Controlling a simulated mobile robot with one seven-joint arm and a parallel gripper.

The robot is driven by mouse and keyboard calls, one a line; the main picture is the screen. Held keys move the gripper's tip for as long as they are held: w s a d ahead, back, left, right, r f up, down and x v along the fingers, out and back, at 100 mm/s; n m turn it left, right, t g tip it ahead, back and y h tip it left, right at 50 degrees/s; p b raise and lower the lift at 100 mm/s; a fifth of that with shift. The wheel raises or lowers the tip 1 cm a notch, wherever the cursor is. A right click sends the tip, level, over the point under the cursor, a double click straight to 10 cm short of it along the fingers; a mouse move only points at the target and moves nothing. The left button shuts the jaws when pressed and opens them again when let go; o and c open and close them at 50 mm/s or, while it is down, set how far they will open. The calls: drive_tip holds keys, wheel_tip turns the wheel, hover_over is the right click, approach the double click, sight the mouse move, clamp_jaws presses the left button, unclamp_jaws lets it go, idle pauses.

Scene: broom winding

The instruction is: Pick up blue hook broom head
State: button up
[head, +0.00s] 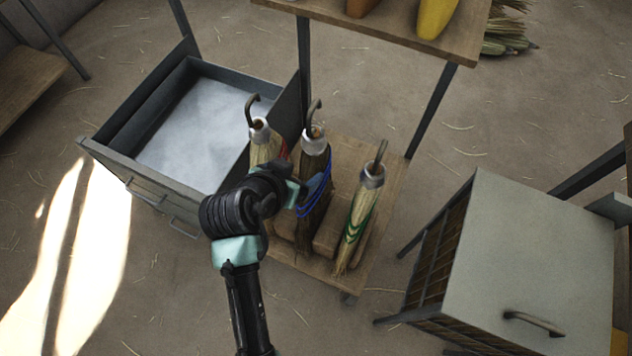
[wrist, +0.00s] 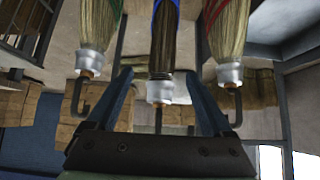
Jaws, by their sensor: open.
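The blue hook broom head (head: 315,160) stands in the middle of three on a low wooden shelf. It has blue bands, a metal collar and a dark hook on top. My gripper (head: 311,186) is open in front of it, at the height of the bands in the head view, and covers part of its bristles. In the wrist view the blue-banded broom head (wrist: 165,45) shows between the two spread fingers of my gripper (wrist: 158,76), its collar and hook toward the bottom. Whether the fingers reach around it, I cannot tell.
A green-banded broom head (head: 360,210) stands to the right, and a red-banded one (head: 264,146) close on the left, partly hidden by my arm. An open metal drawer (head: 190,130) is at left. A grey-topped cabinet (head: 530,260) is at right.

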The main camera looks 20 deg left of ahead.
sight(309, 162)
drive_tip(key=x, duration=0.5)
drive_tip(key=shift+w+a+f+b, duration=0.2)
drive_tip(key=shift+w+b, duration=0.05)
drive_tip(key=shift+b, duration=0.05)
drive_tip(key=shift+w+r+b+x, duration=0.1)
drive_tip(key=shift+b+x, duration=0.1)
drive_tip(key=shift+x, duration=1.3)
drive_tip(key=shift+w+r+b+x, duration=0.1)
drive_tip(key=shift+w+b+x, duration=0.05)
drive_tip(key=shift+x, duration=1.35)
clamp_jaws()
drive_tip(key=shift+a+r, duration=0.1)
drive_tip(key=shift+r, duration=0.05)
